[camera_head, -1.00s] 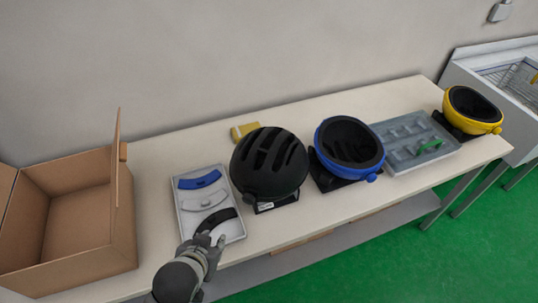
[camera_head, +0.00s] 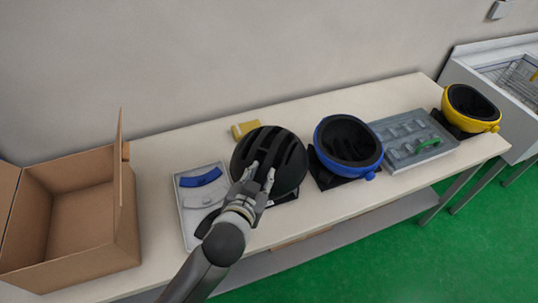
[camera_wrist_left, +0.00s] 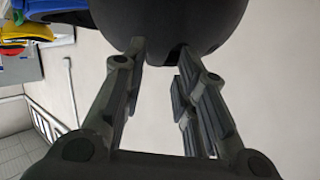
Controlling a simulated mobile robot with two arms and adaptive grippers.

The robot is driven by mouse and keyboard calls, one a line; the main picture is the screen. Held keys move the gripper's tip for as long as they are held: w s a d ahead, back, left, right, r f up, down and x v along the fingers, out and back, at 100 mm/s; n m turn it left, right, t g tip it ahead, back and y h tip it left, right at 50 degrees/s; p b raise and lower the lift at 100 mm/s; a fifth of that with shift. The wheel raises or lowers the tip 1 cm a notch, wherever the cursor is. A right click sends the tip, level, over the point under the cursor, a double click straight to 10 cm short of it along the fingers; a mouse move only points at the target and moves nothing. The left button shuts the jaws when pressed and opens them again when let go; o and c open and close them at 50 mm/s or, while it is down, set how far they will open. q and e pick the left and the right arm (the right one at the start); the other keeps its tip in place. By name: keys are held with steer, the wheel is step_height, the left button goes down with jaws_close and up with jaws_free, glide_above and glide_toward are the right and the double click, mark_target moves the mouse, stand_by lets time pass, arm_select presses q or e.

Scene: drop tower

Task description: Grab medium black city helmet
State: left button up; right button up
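The black helmet (camera_head: 288,155) sits on the table between the grey tray and the blue helmet, and its vent slots show. My left gripper (camera_head: 262,172) is at the helmet's near left side and covers part of it in the head view. In the left wrist view the dark helmet shell (camera_wrist_left: 168,18) fills the top, at the fingertips. The two fingers stand apart with a clear gap between them, so the gripper looks open. Whether the fingertips touch the shell I cannot tell. My right gripper is not in view.
A blue helmet (camera_head: 332,133) and a yellow helmet (camera_head: 468,100) stand to the right, with a grey case (camera_head: 405,130) between them. A tray (camera_head: 188,218) with a blue curved piece lies left. An open cardboard box (camera_head: 125,225) stands at the far left.

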mark_target(267, 163)
arm_select(q)
steer(key=shift+w+d, duration=0.15)
steer(key=shift+w, duration=0.2)
steer(key=p+x, duration=0.1)
steer(key=x, duration=0.2)
steer(key=shift+d+r+p, duration=0.1)
steer(key=shift+p, duration=0.25)
steer(key=shift+w+d+f, duration=0.15)
steer(key=shift+w+f, duration=0.15)
steer(key=shift+w, duration=0.25)
jaws_close()
steer(key=shift+r, duration=0.1)
